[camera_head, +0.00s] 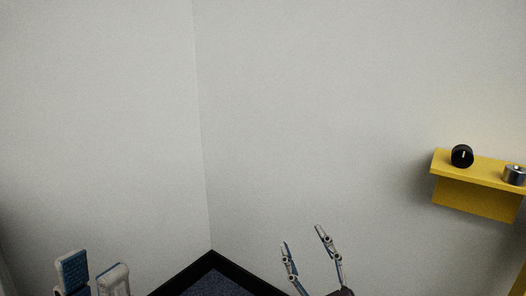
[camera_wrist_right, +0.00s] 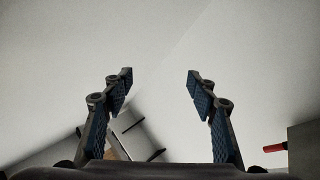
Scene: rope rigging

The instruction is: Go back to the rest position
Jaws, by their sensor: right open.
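My right gripper (camera_head: 302,237) is at the bottom of the head view, right of the room corner, with its two fingers spread apart and nothing between them. In the right wrist view my right gripper (camera_wrist_right: 159,78) is open and empty, its blue-padded fingers standing before a pale wall. My left gripper (camera_head: 93,263) is at the lower left of the head view. Its two fingers stand apart with no object seen between them, and its lower part is cut off by the frame edge.
A yellow wall shelf (camera_head: 473,199) on the right carries a black round knob-like item (camera_head: 461,156) and a silver cylinder (camera_head: 514,175). A dark blue floor area with black edging (camera_head: 212,258) fills the corner. A red-ended rod (camera_wrist_right: 275,147) shows right in the wrist view.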

